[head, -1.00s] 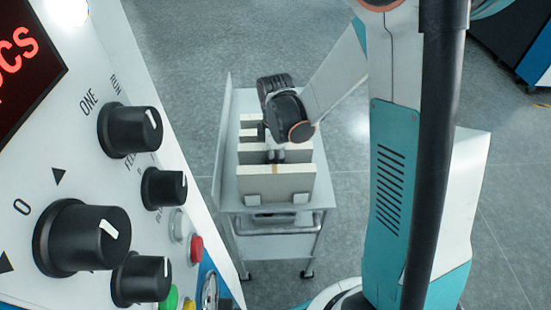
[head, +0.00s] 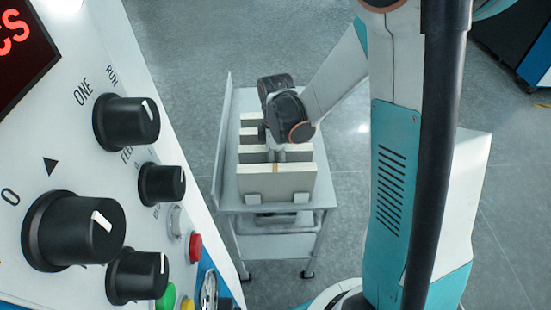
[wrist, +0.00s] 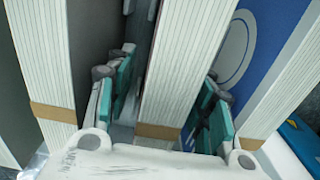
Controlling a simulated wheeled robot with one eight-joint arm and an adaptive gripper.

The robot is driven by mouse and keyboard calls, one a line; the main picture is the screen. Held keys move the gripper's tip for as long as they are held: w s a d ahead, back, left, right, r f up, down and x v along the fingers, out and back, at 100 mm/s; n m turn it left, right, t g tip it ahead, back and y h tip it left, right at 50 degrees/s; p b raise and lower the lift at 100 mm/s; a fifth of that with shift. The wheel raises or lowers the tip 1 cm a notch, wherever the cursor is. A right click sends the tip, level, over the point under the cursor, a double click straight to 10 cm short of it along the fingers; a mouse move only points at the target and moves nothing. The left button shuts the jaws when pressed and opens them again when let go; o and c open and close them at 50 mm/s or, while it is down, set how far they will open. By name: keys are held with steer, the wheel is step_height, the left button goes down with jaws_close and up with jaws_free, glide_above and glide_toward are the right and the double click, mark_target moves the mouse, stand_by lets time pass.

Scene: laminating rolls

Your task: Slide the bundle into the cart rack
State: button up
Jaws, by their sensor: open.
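In the head view my gripper (head: 277,155) points down among the upright bundles in the cart rack (head: 228,196). In the wrist view my gripper (wrist: 163,100) is open, with one teal-padded finger on each side of a middle bundle (wrist: 185,70). That bundle is a stack of white sheets with a brown band, standing upright between the fingers. A gap shows between it and the left finger; contact on the right is hard to judge. Its lower part is hidden.
More banded bundles stand at the left (wrist: 38,60) and right (wrist: 285,85) in the wrist view, close to the fingers. A control panel with black knobs (head: 126,122) fills the head view's left. Grey floor (head: 180,60) lies open behind the cart.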

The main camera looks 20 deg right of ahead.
step_height(320, 180, up, 12)
steer(key=shift+f, duration=0.1)
stand_by(0.4)
stand_by(0.3)
steer(key=shift+s+r, duration=0.15)
steer(key=shift+r, duration=0.05)
steer(key=s+r+m+t, duration=0.3)
steer(key=s+r+m, duration=0.1)
steer(key=s+m, duration=0.3)
steer(key=s+r+m+t, duration=0.4)
steer(key=s+m, duration=0.3)
steer(key=shift+s, duration=0.35)
steer(key=shift+a, duration=0.1)
